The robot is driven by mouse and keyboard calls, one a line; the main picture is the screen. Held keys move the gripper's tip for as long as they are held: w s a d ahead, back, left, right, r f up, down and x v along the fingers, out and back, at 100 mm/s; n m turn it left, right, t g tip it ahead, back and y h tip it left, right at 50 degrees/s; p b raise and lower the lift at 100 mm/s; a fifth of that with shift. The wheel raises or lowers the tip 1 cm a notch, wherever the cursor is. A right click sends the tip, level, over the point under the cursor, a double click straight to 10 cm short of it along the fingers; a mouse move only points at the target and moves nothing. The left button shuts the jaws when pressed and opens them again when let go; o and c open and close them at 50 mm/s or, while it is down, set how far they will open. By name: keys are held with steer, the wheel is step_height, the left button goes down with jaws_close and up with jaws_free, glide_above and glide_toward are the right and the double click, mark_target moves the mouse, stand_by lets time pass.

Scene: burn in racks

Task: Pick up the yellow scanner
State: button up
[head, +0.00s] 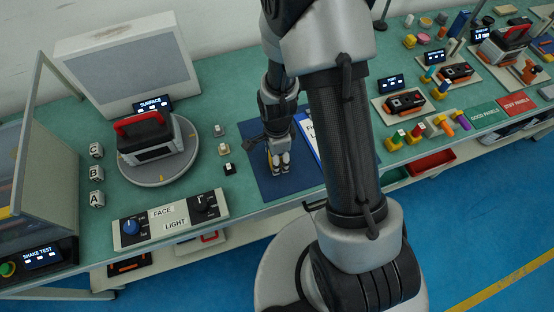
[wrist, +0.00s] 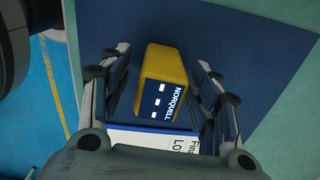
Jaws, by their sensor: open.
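The yellow scanner (wrist: 165,68) shows in the wrist view, a yellow block with a dark blue face marked NORQUELL. It rests on a dark blue mat (wrist: 255,45). My gripper (wrist: 163,85) is open, with one finger on each side of the scanner; a gap shows on at least part of each side. In the head view my gripper (head: 279,164) points down over the blue mat (head: 263,183). It hides most of the scanner there, and only a bit of yellow (head: 270,160) shows by the fingers.
A white paper (wrist: 150,141) with print lies beside the scanner. Left of the mat are small switches (head: 229,169), a turntable (head: 157,178) with a black and red device (head: 146,138), and a FACE/LIGHT control panel (head: 170,218). Devices and coloured parts crowd the bench's right side.

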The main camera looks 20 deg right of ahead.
step_height(320, 180, down, 2)
steer(key=shift+r, duration=0.1)
steer(key=c, duration=1.3)
steer(key=shift+o, duration=0.2)
steer(key=shift+r, duration=0.1)
